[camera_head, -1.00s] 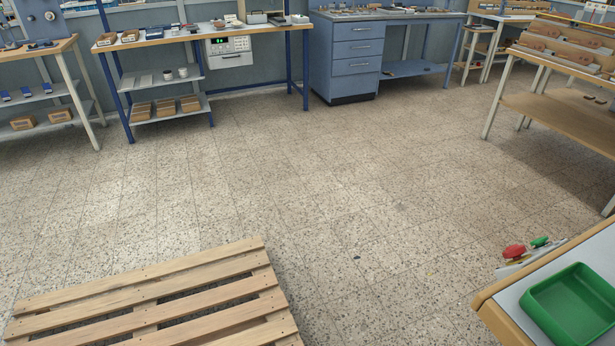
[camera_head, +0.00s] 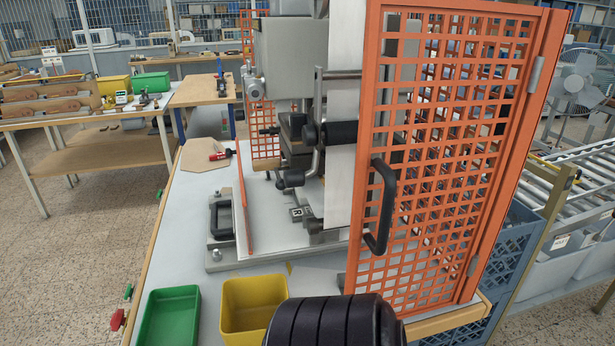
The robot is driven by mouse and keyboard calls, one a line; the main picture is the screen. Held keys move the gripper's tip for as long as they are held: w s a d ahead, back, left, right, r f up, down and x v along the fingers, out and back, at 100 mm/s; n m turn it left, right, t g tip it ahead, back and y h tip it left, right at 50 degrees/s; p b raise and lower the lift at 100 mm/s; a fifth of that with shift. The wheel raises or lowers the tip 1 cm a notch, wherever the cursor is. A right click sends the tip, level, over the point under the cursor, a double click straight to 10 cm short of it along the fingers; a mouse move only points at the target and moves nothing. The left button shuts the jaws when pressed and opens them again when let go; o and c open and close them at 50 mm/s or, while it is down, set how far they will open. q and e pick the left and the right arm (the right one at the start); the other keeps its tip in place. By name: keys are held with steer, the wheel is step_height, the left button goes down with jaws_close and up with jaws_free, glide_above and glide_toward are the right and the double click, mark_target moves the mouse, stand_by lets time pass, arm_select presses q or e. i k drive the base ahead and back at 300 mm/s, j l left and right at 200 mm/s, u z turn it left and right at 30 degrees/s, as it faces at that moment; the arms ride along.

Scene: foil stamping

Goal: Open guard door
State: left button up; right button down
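The guard door (camera_head: 450,150) is an orange mesh panel at the right of the press in the head view. A black D-shaped handle (camera_head: 381,205) is on its left part, and a grey hinge (camera_head: 535,75) shows near its right edge. I cannot tell for sure whether the door stands shut or ajar. The grey press (camera_head: 290,60) stands left of and behind the mesh. Neither of my grippers shows in this view, and nothing is seen touching the handle.
A green tray (camera_head: 150,325) and a yellow bin (camera_head: 236,312) sit at the table's front. A black ribbed part (camera_head: 335,322) rises at the bottom edge before the door. A red-handled tool (camera_head: 219,155) lies behind. A roller conveyor (camera_head: 590,170) runs at the right; floor is free at left.

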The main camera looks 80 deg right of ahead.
mark_target(532, 64)
steer(key=z, duration=3.1)
